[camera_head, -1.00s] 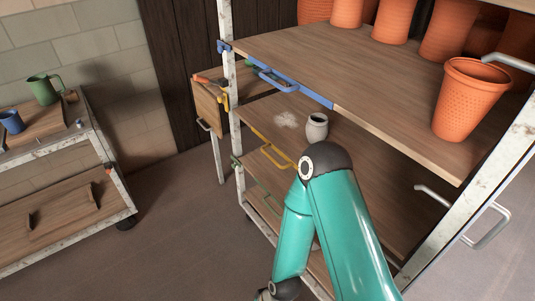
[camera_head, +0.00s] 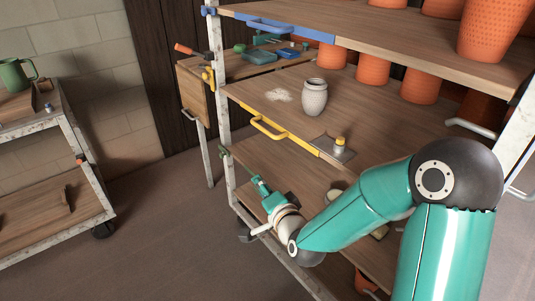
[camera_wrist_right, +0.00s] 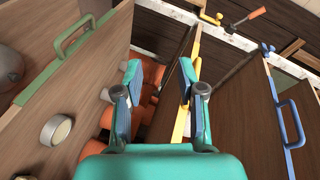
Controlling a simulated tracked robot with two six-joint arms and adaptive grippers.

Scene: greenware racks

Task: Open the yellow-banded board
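The yellow-banded board (camera_head: 370,110) is the middle shelf board of the rack in the head view. Its yellow handle (camera_head: 268,128) is on the front edge. A grey jar (camera_head: 314,97) stands on it, beside a pale powdery patch. My right gripper (camera_head: 258,184) is below and in front of the yellow handle, apart from it, near the green-banded board. In the right wrist view my right gripper (camera_wrist_right: 158,76) is open and empty, with the yellow band (camera_wrist_right: 180,126) edge beside its right finger. Whether they touch is unclear. My left gripper is not in view.
The blue-banded board (camera_head: 430,45) above carries orange pots. The green-banded board (camera_head: 265,155) below holds a cream ring (camera_wrist_right: 57,130). A low cart (camera_head: 50,225) stands left; floor between is clear.

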